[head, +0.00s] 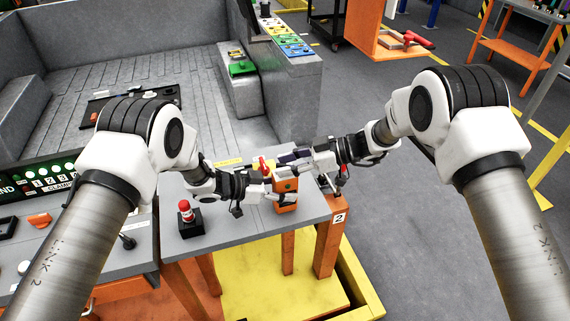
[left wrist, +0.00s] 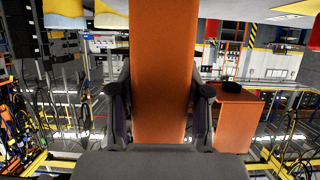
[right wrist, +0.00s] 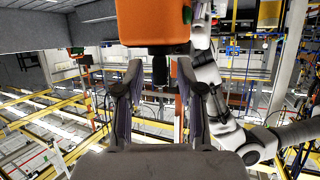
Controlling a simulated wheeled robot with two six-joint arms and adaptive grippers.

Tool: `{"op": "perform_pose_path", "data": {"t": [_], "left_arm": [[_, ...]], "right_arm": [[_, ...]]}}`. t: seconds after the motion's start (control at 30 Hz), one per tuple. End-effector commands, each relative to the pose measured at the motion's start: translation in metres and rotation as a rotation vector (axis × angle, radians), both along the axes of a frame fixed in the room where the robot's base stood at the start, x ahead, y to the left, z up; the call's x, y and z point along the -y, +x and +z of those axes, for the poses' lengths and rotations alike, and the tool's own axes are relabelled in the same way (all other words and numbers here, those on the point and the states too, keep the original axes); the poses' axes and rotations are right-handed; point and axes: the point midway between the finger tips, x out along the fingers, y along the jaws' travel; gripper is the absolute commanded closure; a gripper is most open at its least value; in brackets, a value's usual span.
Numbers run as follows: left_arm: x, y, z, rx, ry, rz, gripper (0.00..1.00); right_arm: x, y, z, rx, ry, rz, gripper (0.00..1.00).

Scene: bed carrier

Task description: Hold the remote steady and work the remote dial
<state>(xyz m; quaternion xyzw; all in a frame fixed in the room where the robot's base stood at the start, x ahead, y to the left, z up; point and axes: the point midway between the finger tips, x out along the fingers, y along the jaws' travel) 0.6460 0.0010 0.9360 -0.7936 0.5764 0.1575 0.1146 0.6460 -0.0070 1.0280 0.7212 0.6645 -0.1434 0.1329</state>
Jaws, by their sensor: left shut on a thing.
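The remote is an orange box (head: 288,186) held upright above the grey table, near its right end. My left gripper (head: 272,191) is shut on it; in the left wrist view the orange body (left wrist: 162,70) fills the space between the two fingers. My right gripper (head: 289,158) is at the remote's upper end. In the right wrist view its fingers (right wrist: 160,80) are apart, on either side of a short dark stub, seemingly the dial (right wrist: 160,69), below the orange body (right wrist: 153,22). Gaps show between stub and fingers. The dial is hidden in the head view.
A red-topped button on a black box (head: 189,219) stands on the grey table (head: 240,232), left of my left gripper. A red and black lever (head: 342,177) is at the table's right end. A panel with green lights (head: 40,180) is at the left.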

Motion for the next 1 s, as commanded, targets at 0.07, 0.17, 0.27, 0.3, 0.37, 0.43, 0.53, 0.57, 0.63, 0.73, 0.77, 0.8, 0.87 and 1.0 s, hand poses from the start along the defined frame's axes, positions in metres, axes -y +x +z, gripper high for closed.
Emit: {"op": "perform_pose_path", "data": {"t": [0.07,0.17,0.27,0.3,0.37,0.43,0.53,0.57,0.63,0.73,0.77,0.8,0.87,1.0], "left_arm": [[0.0,-0.0006,-0.0016,-0.002,0.002,-0.001,1.0],[0.0,-0.0006,-0.0016,-0.002,0.002,-0.001,1.0],[0.0,-0.0006,-0.0015,-0.002,0.001,-0.001,1.0],[0.0,-0.0006,-0.0015,-0.002,0.001,-0.001,1.0],[0.0,-0.0006,-0.0015,-0.002,0.001,-0.001,1.0],[0.0,-0.0006,-0.0014,-0.002,0.001,-0.001,1.0],[0.0002,-0.0006,-0.0014,-0.002,0.001,-0.001,1.0],[0.0002,-0.0006,-0.0014,-0.002,0.001,-0.001,1.0],[0.0002,-0.0006,-0.0014,-0.002,0.001,-0.001,1.0],[0.0001,-0.0006,-0.0013,-0.002,0.001,-0.001,1.0],[0.0001,-0.0006,-0.0013,-0.002,0.001,-0.001,1.0],[0.0002,-0.0006,-0.0013,-0.002,0.001,-0.001,1.0],[0.0002,-0.0006,-0.0012,-0.002,0.001,-0.001,1.0],[0.0003,-0.0006,-0.0012,-0.002,0.001,-0.001,1.0]], "right_arm": [[-0.0055,0.0003,-0.0024,0.001,0.0,0.001,0.62],[-0.007,0.0006,-0.003,0.0,0.0,0.0,0.62],[-0.0069,0.0005,-0.003,0.0,0.0,0.0,0.62],[-0.0069,0.0005,-0.003,0.0,0.0,0.0,0.62],[-0.0068,0.0005,-0.0029,0.0,0.0,0.0,0.8],[-0.0067,0.0004,-0.0029,0.0,0.0,0.0,1.0],[-0.0067,0.0004,-0.0029,0.0,0.0,0.001,1.0],[-0.0067,0.0005,-0.0028,0.0,0.0,0.001,1.0],[-0.0067,0.0004,-0.0028,0.0,0.0,0.0,1.0],[-0.0068,0.0004,-0.0026,0.0,0.001,-0.004,1.0],[-0.007,0.0005,-0.0025,-0.001,0.001,-0.008,1.0],[-0.0071,0.0003,-0.0023,0.0,0.002,-0.014,1.0],[-0.0075,0.0,-0.0021,-0.001,0.003,-0.026,1.0],[-0.0081,0.0,-0.0019,-0.001,0.004,-0.081,1.0]]}}
